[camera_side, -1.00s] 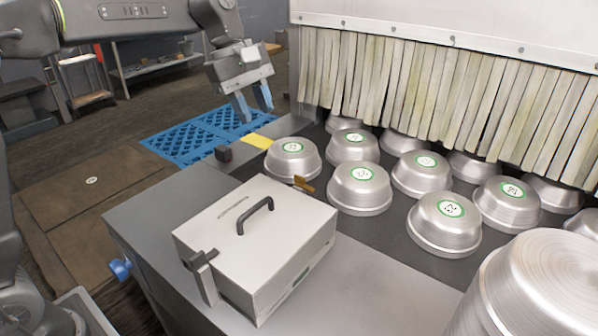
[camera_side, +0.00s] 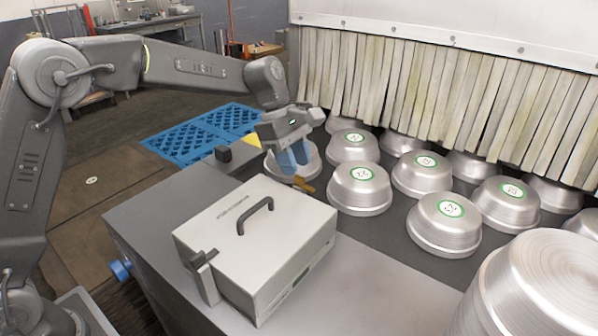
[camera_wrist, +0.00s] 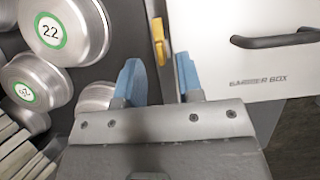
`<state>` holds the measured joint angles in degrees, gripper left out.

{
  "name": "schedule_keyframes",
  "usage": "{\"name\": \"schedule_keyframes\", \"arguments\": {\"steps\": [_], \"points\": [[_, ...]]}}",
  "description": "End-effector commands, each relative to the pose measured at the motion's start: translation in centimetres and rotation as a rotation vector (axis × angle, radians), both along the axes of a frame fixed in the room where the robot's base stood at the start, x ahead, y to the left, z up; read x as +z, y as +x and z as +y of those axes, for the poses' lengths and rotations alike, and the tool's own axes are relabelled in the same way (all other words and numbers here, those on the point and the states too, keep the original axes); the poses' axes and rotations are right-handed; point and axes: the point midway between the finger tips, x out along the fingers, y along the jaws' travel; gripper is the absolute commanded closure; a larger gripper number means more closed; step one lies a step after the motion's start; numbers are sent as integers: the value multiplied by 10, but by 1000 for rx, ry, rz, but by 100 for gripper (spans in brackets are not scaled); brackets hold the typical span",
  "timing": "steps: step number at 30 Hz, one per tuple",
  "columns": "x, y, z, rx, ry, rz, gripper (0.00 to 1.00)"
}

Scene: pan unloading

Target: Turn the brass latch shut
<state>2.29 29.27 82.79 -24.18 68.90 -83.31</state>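The small brass latch (camera_side: 307,187) sits at the back corner of a pale box (camera_side: 215,237), beside the lid's edge. In the wrist view, the latch (camera_wrist: 158,42) stands beside the white box (camera_wrist: 215,20), with its long side along the box edge. The lid lies flat on the box and has a dark handle (camera_side: 255,215). My gripper (camera_side: 293,168) is just above and behind the latch, with its blue fingers pointing down. In the wrist view, my gripper (camera_wrist: 158,72) is open and empty, and the latch shows beyond the gap between the fingertips.
Several upturned metal pans (camera_side: 359,189) stand on the dark belt right of the box, one directly behind my fingers. A slatted curtain (camera_side: 400,85) hangs at the back. A dark block (camera_side: 223,153) sits near the table's left edge. The grey tabletop (camera_side: 385,290) is clear in front.

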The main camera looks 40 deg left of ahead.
Motion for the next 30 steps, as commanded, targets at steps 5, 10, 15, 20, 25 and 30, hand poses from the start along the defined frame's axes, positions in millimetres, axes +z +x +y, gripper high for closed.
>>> {"name": "schedule_keyframes", "arguments": {"steps": [5, 10, 15, 20, 25, 30], "points": [[-20, 0, -8, -1, -1, 0, 66], [-27, 0, -11, -1, -1, -1, 66], [-27, 0, -11, 0, -1, -2, 66], [-27, 0, -11, -1, 0, -1, 75], [-27, 0, -11, 0, 0, -2, 91], [-27, 0, -11, 0, 0, -2, 100]]}}
